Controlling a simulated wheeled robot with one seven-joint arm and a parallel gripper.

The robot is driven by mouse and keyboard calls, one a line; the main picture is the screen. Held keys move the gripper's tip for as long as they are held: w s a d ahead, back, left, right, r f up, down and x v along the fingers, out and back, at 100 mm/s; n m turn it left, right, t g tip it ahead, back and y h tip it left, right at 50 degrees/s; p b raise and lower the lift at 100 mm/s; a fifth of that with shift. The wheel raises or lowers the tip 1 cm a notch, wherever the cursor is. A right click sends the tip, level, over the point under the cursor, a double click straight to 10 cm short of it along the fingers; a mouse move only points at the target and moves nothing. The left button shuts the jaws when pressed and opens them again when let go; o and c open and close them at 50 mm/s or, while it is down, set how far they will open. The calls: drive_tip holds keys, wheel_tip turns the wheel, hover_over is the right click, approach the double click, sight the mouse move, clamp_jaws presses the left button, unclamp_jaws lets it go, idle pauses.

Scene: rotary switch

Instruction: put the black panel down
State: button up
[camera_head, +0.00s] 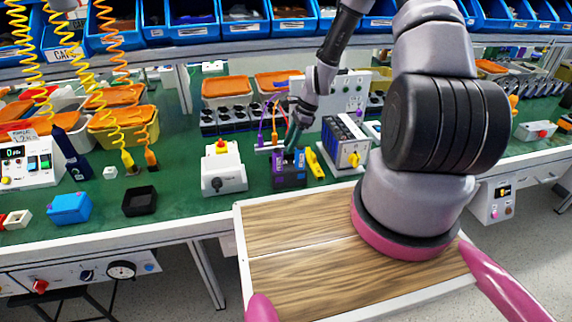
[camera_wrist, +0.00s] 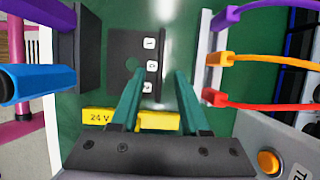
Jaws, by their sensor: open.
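The black panel (camera_wrist: 120,45) shows in the wrist view, with white labels along its right side and a round hole through which green shows. It appears to lie flat on the green bench mat. My gripper (camera_wrist: 156,76) is open, its two green fingers apart. The left finger overlaps the panel's lower part in the picture and the right finger is just right of its edge; I cannot tell whether either touches it. In the head view my gripper (camera_head: 293,140) is low over the bench behind a dark box (camera_head: 289,180), and the panel cannot be made out there.
A yellow 24 V block (camera_wrist: 98,116) lies close to the fingers. Purple, orange and red plugs (camera_wrist: 222,58) stand along a white strip at right. Blue and purple posts (camera_wrist: 35,83) are at left. A white switch box (camera_head: 223,169) stands left of the dark box.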

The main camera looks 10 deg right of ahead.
drive_tip(key=shift+x, duration=2)
drive_tip(key=shift+d+f, duration=0.1)
drive_tip(key=shift+f, duration=0.15)
clamp_jaws()
